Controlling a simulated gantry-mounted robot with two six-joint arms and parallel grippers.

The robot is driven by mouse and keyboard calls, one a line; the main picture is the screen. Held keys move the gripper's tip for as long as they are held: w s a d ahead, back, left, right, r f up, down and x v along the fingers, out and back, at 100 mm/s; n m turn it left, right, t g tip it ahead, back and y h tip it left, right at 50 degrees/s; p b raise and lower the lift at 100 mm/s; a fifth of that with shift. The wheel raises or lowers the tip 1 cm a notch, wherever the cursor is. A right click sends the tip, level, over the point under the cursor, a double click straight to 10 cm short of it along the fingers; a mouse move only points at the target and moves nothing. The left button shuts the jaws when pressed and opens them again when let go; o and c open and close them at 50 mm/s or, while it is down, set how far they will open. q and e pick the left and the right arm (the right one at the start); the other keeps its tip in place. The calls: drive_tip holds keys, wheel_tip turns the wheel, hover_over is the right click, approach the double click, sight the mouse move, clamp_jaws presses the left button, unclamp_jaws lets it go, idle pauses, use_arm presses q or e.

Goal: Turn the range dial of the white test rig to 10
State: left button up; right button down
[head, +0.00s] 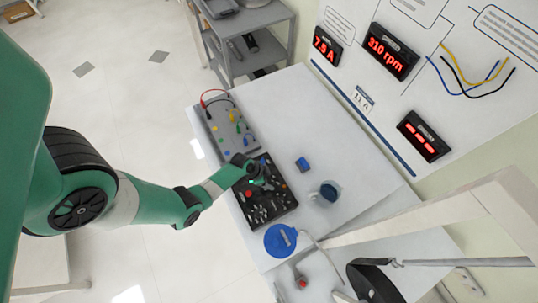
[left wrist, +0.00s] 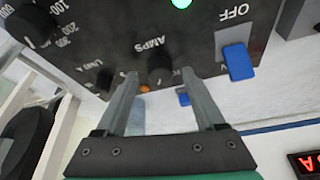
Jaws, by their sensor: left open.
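In the head view a black control panel (head: 262,208) lies on the white table, and my left gripper (head: 258,175) is over its far part. In the left wrist view the dark panel (left wrist: 110,25) carries a black knob (left wrist: 160,70) near the lettering AMPS. My open left gripper (left wrist: 157,80) has one fingertip on each side of this knob, with gaps showing. Another black knob (left wrist: 32,24), with numbers such as 100, 200 and 300 around it, is at the upper left. I cannot read which knob is the range dial or its setting. My right gripper is not in view.
A blue switch (left wrist: 238,62) sits below OFF, beside a green lamp (left wrist: 181,3). A grey board with leads (head: 228,125), a blue block (head: 302,164), a mug (head: 327,193) and a blue disc (head: 280,240) share the table. Red displays (head: 390,52) are on the wall board.

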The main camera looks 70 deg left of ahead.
use_arm(q)
drive_tip(key=shift+w+f, duration=0.2)
drive_tip(key=shift+f, duration=0.2)
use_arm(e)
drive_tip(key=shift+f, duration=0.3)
use_arm(q)
clamp_jaws()
